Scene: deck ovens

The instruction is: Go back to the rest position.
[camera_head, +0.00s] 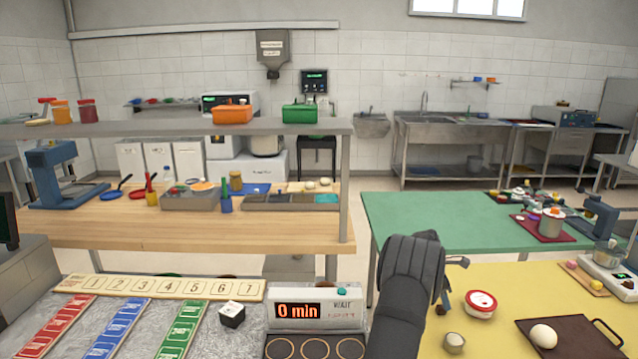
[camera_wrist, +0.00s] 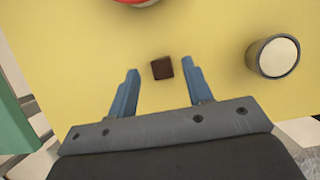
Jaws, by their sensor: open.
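My gripper (camera_wrist: 162,88) shows in the wrist view with its two blue fingers apart. Nothing is held between them. A small dark brown square piece (camera_wrist: 162,68) lies on the yellow table (camera_wrist: 215,25) just beyond the fingertips, roughly in line with the gap. In the head view my dark arm reaches over the left edge of the yellow table (camera_head: 560,280). The arm hides most of the gripper there, and I cannot see the brown piece in that view.
A small cup (camera_head: 453,342) and a white tub with a red rim (camera_head: 481,304) stand right of my arm. A brown board (camera_head: 575,340) carries a pale round ball. The timer (camera_head: 317,310), reading 0 min, is left. The green table (camera_head: 430,215) lies behind.

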